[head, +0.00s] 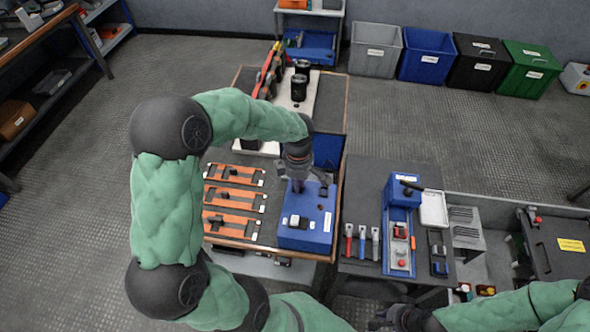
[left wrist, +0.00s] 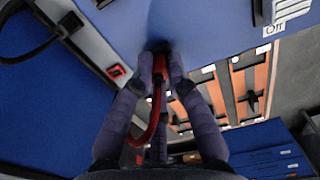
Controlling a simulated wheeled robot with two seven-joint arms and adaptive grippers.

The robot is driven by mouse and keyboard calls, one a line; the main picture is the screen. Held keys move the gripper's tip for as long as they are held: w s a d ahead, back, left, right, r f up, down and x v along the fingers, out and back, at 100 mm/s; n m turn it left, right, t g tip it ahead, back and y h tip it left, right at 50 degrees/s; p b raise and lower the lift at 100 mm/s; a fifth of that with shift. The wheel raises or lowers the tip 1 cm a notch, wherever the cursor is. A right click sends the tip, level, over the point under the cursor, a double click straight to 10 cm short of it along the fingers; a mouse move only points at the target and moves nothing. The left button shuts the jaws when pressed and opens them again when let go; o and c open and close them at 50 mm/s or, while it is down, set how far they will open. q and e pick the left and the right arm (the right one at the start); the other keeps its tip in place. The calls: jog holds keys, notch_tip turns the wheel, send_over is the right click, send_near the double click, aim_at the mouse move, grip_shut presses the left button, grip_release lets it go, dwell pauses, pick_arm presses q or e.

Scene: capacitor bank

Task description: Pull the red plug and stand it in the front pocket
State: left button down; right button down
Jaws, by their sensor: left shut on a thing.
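My left gripper (head: 298,184) reaches down at the back edge of the blue box (head: 305,231) on the left bench. In the left wrist view, its fingers (left wrist: 160,78) are closed on the red plug (left wrist: 160,65), right against the blue box face (left wrist: 190,25). A red loop (left wrist: 152,128) hangs from the plug between the fingers. I cannot tell whether the plug is still seated. The fingers hide the plug in the head view. I cannot make out the front pocket. My right gripper (head: 384,318) is low at the bottom edge, and its jaws are unclear.
Orange strips (head: 234,199) lie left of the blue box. Black cylinders (head: 299,86) stand at the back. Bins (head: 422,55) line the wall; floor between is clear.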

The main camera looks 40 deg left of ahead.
pick_arm(q)
jog(key=shift+s+d+f, duration=0.25)
jog(key=shift+s+f, duration=0.2)
jog(key=shift+f, duration=0.25)
jog(key=c, duration=1.2)
grip_release()
jog(key=shift+o, duration=0.3)
jog(key=shift+w+f, duration=0.1)
jog(key=shift+w+a, duration=0.15)
jog(key=r, duration=1.2)
jog(key=shift+w+a+r, duration=0.15)
jog(key=shift+w+r, duration=0.15)
